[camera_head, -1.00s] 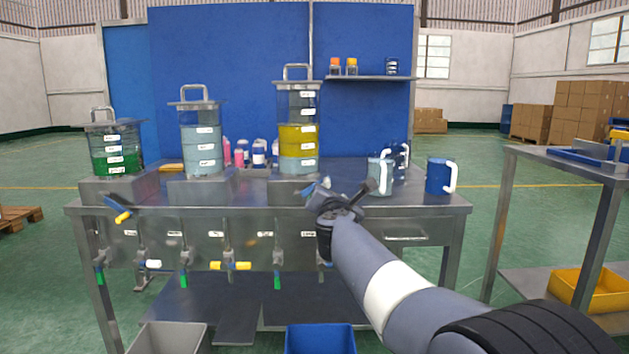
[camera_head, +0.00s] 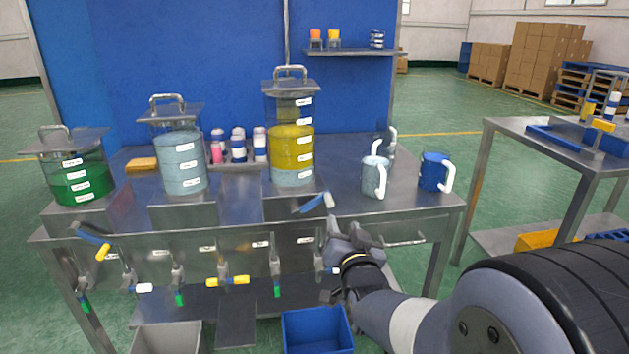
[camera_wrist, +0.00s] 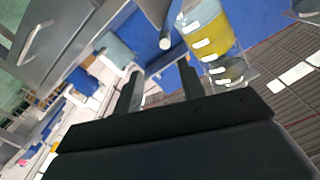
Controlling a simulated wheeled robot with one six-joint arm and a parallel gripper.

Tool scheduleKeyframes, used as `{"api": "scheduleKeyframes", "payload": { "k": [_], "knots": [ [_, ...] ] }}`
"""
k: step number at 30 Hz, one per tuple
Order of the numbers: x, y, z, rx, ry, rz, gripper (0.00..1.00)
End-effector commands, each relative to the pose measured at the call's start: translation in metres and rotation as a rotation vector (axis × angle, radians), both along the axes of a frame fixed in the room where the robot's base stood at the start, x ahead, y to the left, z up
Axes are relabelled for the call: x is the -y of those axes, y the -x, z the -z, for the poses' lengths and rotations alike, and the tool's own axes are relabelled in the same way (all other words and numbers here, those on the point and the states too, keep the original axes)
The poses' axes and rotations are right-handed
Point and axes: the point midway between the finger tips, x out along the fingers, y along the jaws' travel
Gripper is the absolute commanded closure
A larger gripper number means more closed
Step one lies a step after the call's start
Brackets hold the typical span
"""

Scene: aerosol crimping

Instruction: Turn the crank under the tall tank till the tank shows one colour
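The tall tank (camera_head: 291,140) stands on the bench with a thick yellow layer above a pale blue-grey layer; its upper part looks clear. It also shows tilted in the wrist view (camera_wrist: 212,38). Its crank (camera_head: 313,204), a blue arm with a white grip, sticks out from the block below the tank. The white grip shows in the wrist view (camera_wrist: 165,43), just beyond my fingertips. My gripper (camera_head: 355,232) is below and right of the crank in the head view. In the wrist view its two fingers (camera_wrist: 160,75) are apart with nothing seen between them.
A pale tank (camera_head: 180,160) and a green tank (camera_head: 78,178) stand left, the green one with its own crank (camera_head: 93,242). Several valves line the bench front. A pale mug (camera_head: 374,177) and a blue mug (camera_head: 434,172) stand right of the tall tank. A blue bin (camera_head: 318,330) is below.

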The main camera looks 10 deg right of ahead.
Motion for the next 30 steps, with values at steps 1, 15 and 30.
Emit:
{"api": "scheduleKeyframes", "payload": {
  "k": [1, 15, 30],
  "knots": [
    [0.0, 0.006, -0.003, -0.007, 0.062, -0.011, 0.61],
    [-0.003, -0.035, 0.002, -0.013, 0.154, -0.033, 0.61],
    [-0.003, -0.095, 0.001, -0.012, 0.152, -0.033, 0.61]
  ]
}}
